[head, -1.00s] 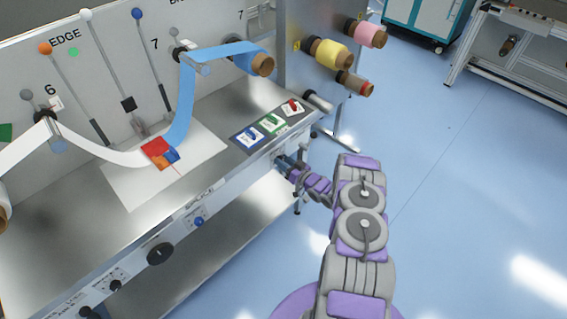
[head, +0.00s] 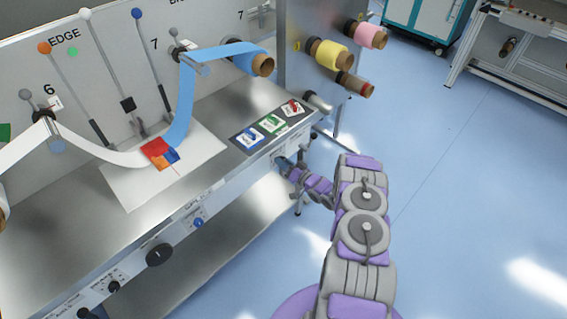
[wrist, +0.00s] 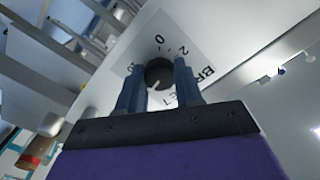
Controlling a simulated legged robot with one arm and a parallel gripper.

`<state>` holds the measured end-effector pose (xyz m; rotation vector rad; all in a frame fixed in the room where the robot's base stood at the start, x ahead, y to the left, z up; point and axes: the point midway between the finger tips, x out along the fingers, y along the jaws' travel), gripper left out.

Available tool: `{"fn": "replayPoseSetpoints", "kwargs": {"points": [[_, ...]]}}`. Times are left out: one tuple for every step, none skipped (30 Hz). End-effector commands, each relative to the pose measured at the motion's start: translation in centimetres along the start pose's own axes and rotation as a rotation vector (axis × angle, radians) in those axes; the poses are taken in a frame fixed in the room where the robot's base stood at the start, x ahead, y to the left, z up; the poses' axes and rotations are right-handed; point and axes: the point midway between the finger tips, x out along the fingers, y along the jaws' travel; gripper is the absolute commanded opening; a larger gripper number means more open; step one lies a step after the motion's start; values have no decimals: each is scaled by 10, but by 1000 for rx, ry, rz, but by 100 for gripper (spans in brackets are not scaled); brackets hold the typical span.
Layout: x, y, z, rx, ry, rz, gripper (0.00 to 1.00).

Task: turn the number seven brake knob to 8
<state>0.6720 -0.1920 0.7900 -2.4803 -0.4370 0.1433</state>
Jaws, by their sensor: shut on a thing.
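In the wrist view a dark round knob (wrist: 159,73) sits on a pale dial plate (wrist: 180,40) with printed digits, among them 0 and 2, and partly hidden lettering. A light mark shows on the knob's lower left edge; the number it points to is hidden by a finger. My gripper (wrist: 158,70) has its two blue fingers on either side of the knob, shut on it. In the head view my gripper (head: 283,162) is at the machine's front edge, at the right end of the row of knobs. The knob it holds cannot be made out there.
Other front-panel knobs include a large black one (head: 159,254) and a blue one (head: 197,223). Blue, green and red switches (head: 271,124) lie on the tabletop above my gripper. Coloured rolls (head: 331,53) stick out behind. The blue floor (head: 460,190) to the right is clear.

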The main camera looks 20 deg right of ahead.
Motion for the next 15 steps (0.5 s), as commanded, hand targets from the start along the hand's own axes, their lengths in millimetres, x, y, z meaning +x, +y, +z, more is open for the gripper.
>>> {"fn": "replayPoseSetpoints", "kwargs": {"points": [[-2,2,2,3,-2,7,4],[-2,2,2,3,-2,7,4],[-2,2,2,2,-2,7,4],[-2,2,2,2,-2,7,36],[-2,2,2,2,-2,7,39],[-1,2,2,2,-2,7,42],[-1,2,2,2,-2,6,45],[-1,2,1,1,-1,6,48],[-2,1,1,1,0,5,52],[-2,1,0,0,0,4,55],[-2,1,0,0,1,3,58],[-2,0,0,0,1,3,60],[-2,0,0,-1,1,2,60],[-2,0,0,-1,1,2,60],[-1,0,0,-1,1,2,60]]}}
